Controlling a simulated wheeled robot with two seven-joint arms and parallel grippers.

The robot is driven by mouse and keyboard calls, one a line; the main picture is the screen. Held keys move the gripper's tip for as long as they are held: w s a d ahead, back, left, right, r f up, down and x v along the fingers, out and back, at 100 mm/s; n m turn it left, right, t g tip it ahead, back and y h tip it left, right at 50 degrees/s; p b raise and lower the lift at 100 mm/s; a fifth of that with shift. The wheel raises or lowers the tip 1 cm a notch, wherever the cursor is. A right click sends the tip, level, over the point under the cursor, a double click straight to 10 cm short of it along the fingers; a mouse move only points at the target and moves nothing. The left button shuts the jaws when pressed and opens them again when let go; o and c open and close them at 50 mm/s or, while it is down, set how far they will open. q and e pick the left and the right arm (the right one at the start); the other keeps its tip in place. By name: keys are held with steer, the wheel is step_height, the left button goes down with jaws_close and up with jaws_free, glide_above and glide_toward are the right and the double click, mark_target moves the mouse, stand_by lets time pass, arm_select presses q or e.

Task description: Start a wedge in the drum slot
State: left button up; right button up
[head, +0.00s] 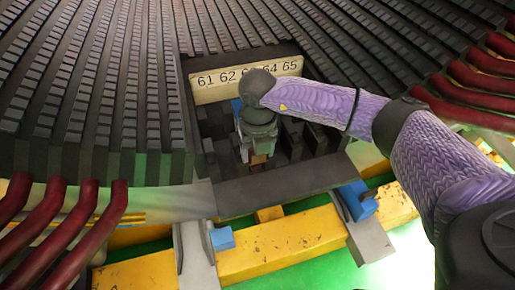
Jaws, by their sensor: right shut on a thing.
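The stator drum (95,100) fills the upper part of the head view, with long dark slots running away from me. A label strip (222,86) with numbers 61 to 65 stands behind an open dark tray (285,183) below the drum face. My right gripper (258,152) points down into this tray, under my purple-sleeved right arm. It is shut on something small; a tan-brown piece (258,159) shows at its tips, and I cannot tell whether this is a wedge. Dark upright blocks (292,138) stand in the tray beside the gripper. My left gripper is not in view.
Red curved bars (95,225) stick out at the lower left, and more (480,80) at the upper right. A yellow beam (280,245) with blue clamps (357,199) runs below the tray. The floor (300,276) is green.

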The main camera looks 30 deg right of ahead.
steer(key=shift+w, duration=0.15)
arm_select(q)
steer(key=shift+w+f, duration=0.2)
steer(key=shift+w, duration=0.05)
arm_select(e)
steer(key=shift+w+d, duration=0.1)
arm_select(q)
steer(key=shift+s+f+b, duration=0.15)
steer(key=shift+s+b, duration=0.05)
steer(key=shift+b, duration=0.1)
arm_select(e)
steer(key=shift+w, duration=0.25)
steer(key=o, duration=1)
steer(key=shift+o, duration=1.3)
steer(key=shift+r, duration=0.1)
step_height(320, 180, up, 9)
steer(key=p, duration=0.5)
steer(key=shift+r, duration=0.1)
arm_select(q)
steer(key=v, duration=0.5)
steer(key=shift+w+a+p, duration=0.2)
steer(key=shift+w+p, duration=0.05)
steer(key=shift+p, duration=0.05)
arm_select(e)
steer(key=shift+r, duration=0.25)
